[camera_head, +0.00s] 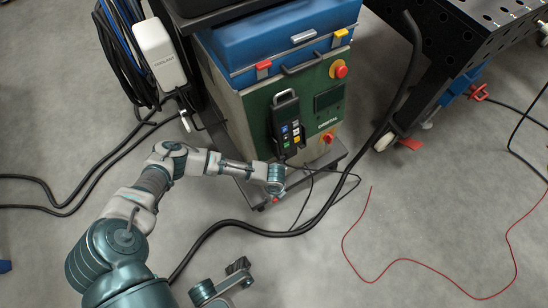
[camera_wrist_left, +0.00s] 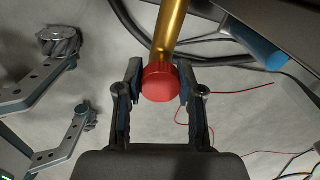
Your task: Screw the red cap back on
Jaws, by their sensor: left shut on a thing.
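The red cap (camera_wrist_left: 160,83) sits at the end of a brass-coloured tube (camera_wrist_left: 171,30) in the left wrist view. My left gripper (camera_wrist_left: 160,72) is shut on the cap, with one dark finger on each side of it. The tube runs away from the gripper, in line with the cap. I cannot tell how far the cap is threaded on. In the head view my left wrist (camera_head: 275,181) is low at the front edge of the machine cart, and the fingers are mostly hidden.
The green-fronted machine (camera_head: 310,110) stands on a dark cart with a blue case (camera_head: 285,40) on top. A thick black hose (camera_head: 300,229) and a thin red cable (camera_head: 405,261) lie on the floor. A black perforated table (camera_head: 460,30) stands at upper right. Floor at lower right is mostly clear.

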